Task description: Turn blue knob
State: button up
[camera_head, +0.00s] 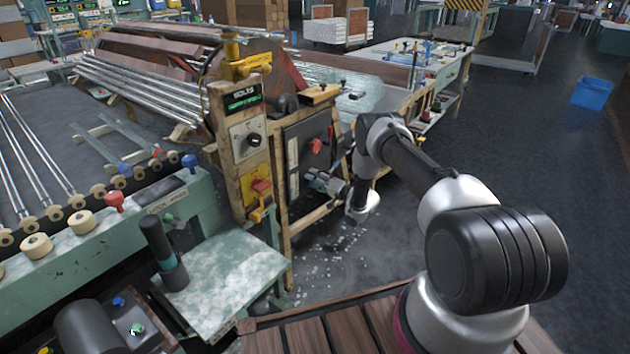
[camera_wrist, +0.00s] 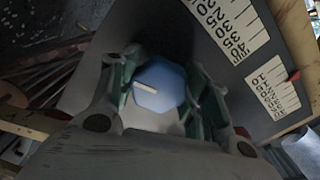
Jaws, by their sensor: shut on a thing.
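The blue knob (camera_wrist: 163,82) is in the middle of the wrist view, a faceted cap with a pale pointer line slanting across it. It sits on a dark panel (camera_head: 302,135). My gripper (camera_wrist: 161,98) is shut on the knob, with one finger on each side of it. In the head view my gripper (camera_head: 314,181) is at the panel, below a red knob (camera_head: 315,146), and the blue knob cannot be made out there.
White number scales (camera_wrist: 234,28) lie beside the knob, one with a red pointer (camera_wrist: 294,75). A wooden frame (camera_head: 285,232) surrounds the panel. A yellow-framed control post (camera_head: 246,140) stands to its left. The floor (camera_head: 470,135) on the right is mostly clear.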

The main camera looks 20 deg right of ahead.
jog(key=m, duration=0.7)
dwell(0.6)
jog(key=o, duration=1)
jog(key=shift+s+d, duration=0.1)
jog(key=v, duration=1.1)
jog(key=shift+s+d, duration=0.2)
jog(key=shift+s, duration=0.1)
